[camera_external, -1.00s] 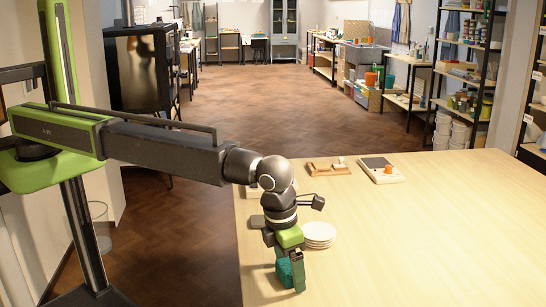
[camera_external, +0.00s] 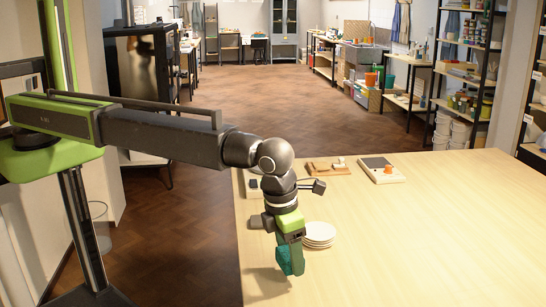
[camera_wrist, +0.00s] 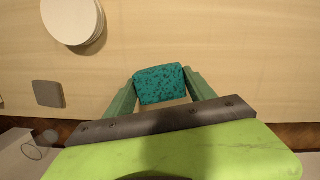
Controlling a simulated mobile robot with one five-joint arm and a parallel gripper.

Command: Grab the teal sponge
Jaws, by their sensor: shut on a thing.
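The teal sponge (camera_external: 284,262) is a speckled block. My gripper (camera_external: 290,258) is shut on it and holds it above the light wooden table (camera_external: 420,230), near the table's left side. In the wrist view the sponge (camera_wrist: 160,84) sits between the two green fingers of my gripper (camera_wrist: 160,88), one finger against each side. In the external view the fingers partly hide the sponge, and a shadow lies on the table below it.
A stack of white discs (camera_external: 319,234) stands just right of my gripper, and shows in the wrist view (camera_wrist: 73,20). A grey block (camera_wrist: 48,94) lies nearby. A wooden tray (camera_external: 328,168) and a board with an orange item (camera_external: 381,170) lie farther back. The table's right side is clear.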

